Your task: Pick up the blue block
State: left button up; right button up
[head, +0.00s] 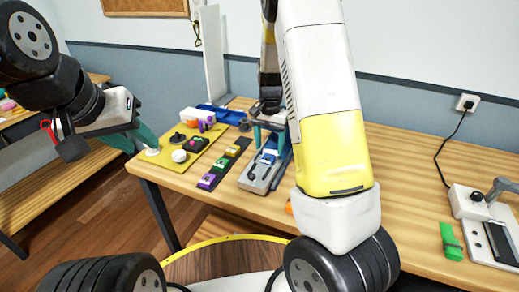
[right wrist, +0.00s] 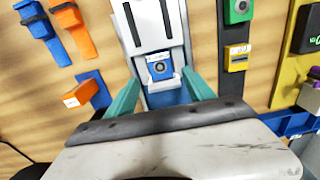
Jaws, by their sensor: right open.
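A small blue block (right wrist: 160,68) with a round grey mark sits in the grey slotted fixture (right wrist: 148,20), in the middle of the right wrist view. In the head view the blue block (head: 268,157) shows on the grey fixture (head: 256,178) on the table. My right gripper (head: 269,139) is over the far end of this fixture. Its teal fingers are apart, one on each side of the block's line in the right wrist view (right wrist: 161,80), with nothing between them clearly held. My left gripper (head: 139,145) hangs left of the table, fingers apart and empty.
A dark strip with coloured blocks (head: 220,168) and a yellow board (head: 185,143) lie left of the fixture. Orange and blue straps (right wrist: 75,30) lie beside it. A green block (head: 451,241) and a clamp device (head: 490,215) stand at the right. The table's middle right is clear.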

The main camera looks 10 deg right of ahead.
aim_at(268, 157)
notch_tip(268, 157, down, 5)
jog(key=shift+a+r, duration=0.15)
jog(key=shift+r, duration=0.05)
jog(key=shift+c, duration=0.4)
grip_shut()
